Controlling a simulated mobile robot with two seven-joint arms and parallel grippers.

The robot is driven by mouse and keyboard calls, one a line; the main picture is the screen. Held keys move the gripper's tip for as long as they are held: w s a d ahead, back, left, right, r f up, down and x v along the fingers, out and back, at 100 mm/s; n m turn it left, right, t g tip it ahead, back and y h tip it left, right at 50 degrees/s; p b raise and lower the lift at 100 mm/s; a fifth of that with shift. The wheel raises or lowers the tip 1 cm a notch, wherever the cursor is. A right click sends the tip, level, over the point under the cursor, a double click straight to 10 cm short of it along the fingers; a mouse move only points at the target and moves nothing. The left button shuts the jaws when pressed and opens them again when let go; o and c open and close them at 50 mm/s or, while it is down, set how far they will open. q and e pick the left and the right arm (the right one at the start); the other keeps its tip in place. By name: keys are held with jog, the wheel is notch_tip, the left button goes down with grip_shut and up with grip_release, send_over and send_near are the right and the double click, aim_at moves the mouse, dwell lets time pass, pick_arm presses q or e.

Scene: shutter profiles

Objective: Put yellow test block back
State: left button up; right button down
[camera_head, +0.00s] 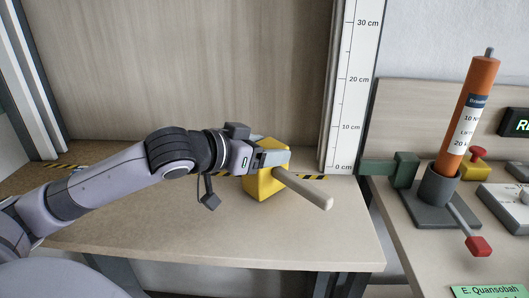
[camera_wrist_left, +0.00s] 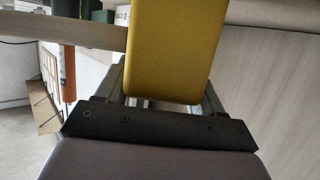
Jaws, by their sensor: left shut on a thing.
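The yellow test block (camera_head: 264,184) is held at the end of my left arm, above or on the front part of the wooden table. A pale round handle (camera_head: 305,191) sticks out of it toward the lower right. My left gripper (camera_head: 270,158) is shut on the block near its top. In the left wrist view the block (camera_wrist_left: 176,50) fills the space between the fingers, and the handle (camera_wrist_left: 80,31) runs left from it. I cannot tell whether the block touches the table. My right gripper is not in view.
A white ruler scale (camera_head: 350,85) stands upright at the panel's right edge. Black-yellow tape (camera_head: 312,177) runs along the table's back. To the right, a second table holds an orange cylinder (camera_head: 470,115) in a grey stand (camera_head: 438,186). The front table surface (camera_head: 220,235) is clear.

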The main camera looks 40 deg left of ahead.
pick_arm(q)
jog(key=shift+f, duration=0.15)
jog(key=o, duration=1.2)
